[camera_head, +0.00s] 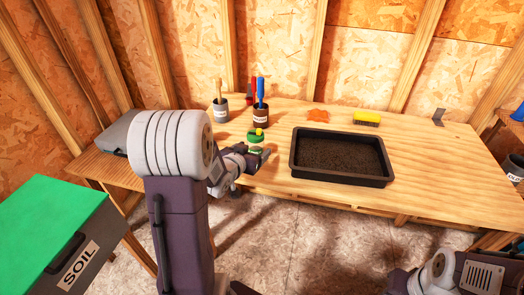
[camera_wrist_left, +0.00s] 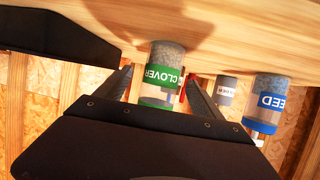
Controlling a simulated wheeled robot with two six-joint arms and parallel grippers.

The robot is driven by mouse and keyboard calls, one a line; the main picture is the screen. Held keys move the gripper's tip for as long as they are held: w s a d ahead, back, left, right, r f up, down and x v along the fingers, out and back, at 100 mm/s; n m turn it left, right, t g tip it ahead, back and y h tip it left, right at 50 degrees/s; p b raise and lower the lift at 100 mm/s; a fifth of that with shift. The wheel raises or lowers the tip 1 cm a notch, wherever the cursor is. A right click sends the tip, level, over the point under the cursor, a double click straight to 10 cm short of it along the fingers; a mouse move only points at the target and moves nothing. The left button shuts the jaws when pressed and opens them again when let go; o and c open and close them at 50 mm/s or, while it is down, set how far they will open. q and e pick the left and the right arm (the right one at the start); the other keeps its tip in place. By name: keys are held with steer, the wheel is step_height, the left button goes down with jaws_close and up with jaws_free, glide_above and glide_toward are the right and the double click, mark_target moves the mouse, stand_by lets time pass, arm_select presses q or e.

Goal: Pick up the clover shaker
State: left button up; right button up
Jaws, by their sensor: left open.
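The clover shaker (camera_wrist_left: 163,70) is a clear cylinder with a green CLOVER label and grey-speckled contents. In the left wrist view it stands between the two spread fingers of my left gripper (camera_wrist_left: 160,88), and part of it is hidden by the gripper body. In the head view the shaker's green part (camera_head: 255,137) shows on the workbench just beyond my left gripper (camera_head: 262,153). My left gripper is open. Whether a finger touches the shaker cannot be told. My right arm shows only in part at the lower right, without its gripper.
A blue-labelled seed shaker (camera_wrist_left: 268,103) stands beside the clover shaker in the wrist view. A black soil tray (camera_head: 342,180) lies to the right on the workbench (camera_head: 440,200). Cups with tools (camera_head: 220,114) and a yellow brush (camera_head: 367,117) are at the back.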

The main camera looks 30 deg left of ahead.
mark_target(259, 146)
arm_select(q)
steer(key=shift+w+f, duration=0.3)
steer(key=shift+w, duration=0.35)
steer(key=b+x, duration=0.1)
steer(key=x, duration=0.4)
steer(key=shift+a+f, duration=0.2)
steer(key=shift+f, duration=0.05)
steer(key=shift+s+r, duration=0.1)
steer(key=shift+s, duration=0.05)
steer(key=c, duration=1.5)
